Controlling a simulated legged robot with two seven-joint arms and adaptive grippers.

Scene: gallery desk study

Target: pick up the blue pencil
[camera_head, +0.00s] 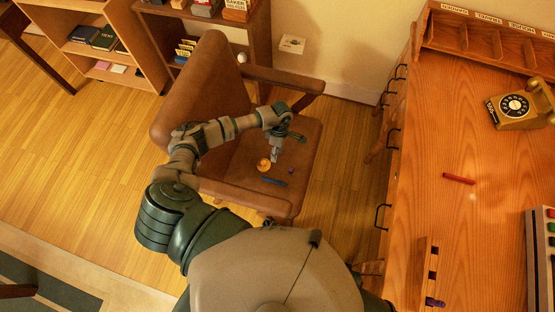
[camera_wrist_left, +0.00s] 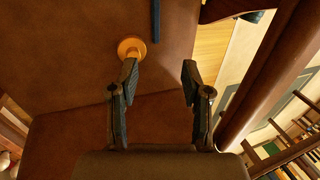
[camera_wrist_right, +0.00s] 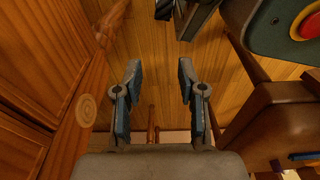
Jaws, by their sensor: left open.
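The blue pencil (camera_head: 274,182) lies on the seat of the brown leather armchair (camera_head: 305,150). It also shows at the top of the left wrist view (camera_wrist_left: 155,20), beyond the fingertips and between their lines. My left gripper (camera_head: 275,155) is above the seat, open and empty, apart from the pencil. In the left wrist view, its fingers (camera_wrist_left: 160,78) are spread, the left one close to a round orange item (camera_wrist_left: 131,47). My right gripper (camera_wrist_right: 157,75) is open and empty in its wrist view, over the wood floor; it is hidden in the head view.
The orange item (camera_head: 263,164) and a small purple item (camera_head: 291,170) lie near the pencil. The chair's armrest (camera_head: 285,80) and backrest (camera_head: 195,85) flank my left arm. A wooden desk (camera_head: 450,120) at right holds a red stick (camera_head: 459,179) and a telephone (camera_head: 520,106).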

